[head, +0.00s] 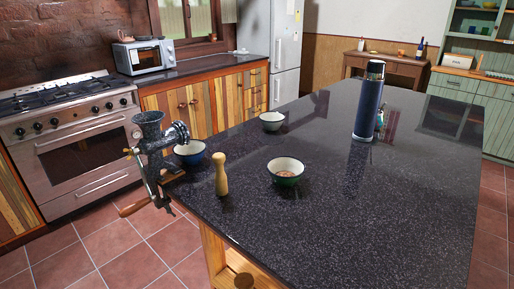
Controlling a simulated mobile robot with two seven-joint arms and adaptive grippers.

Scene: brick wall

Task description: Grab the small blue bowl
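A small bowl with a white inside and a blue outer wall (193,158) stands on the dark speckled island top (330,220), near its left edge. The meat grinder in front of it hides its left part. A second small bowl (272,125), pale with a dark rim, stands farther back; its outer colour is hard to tell. Neither of my grippers shows in the head view.
A grey meat grinder (150,135) is clamped at the island's left edge, its handle hanging below. A wooden mill (220,175) stands right of it. A tall dark blue flask (368,102) stands farther right. The near right of the top is clear.

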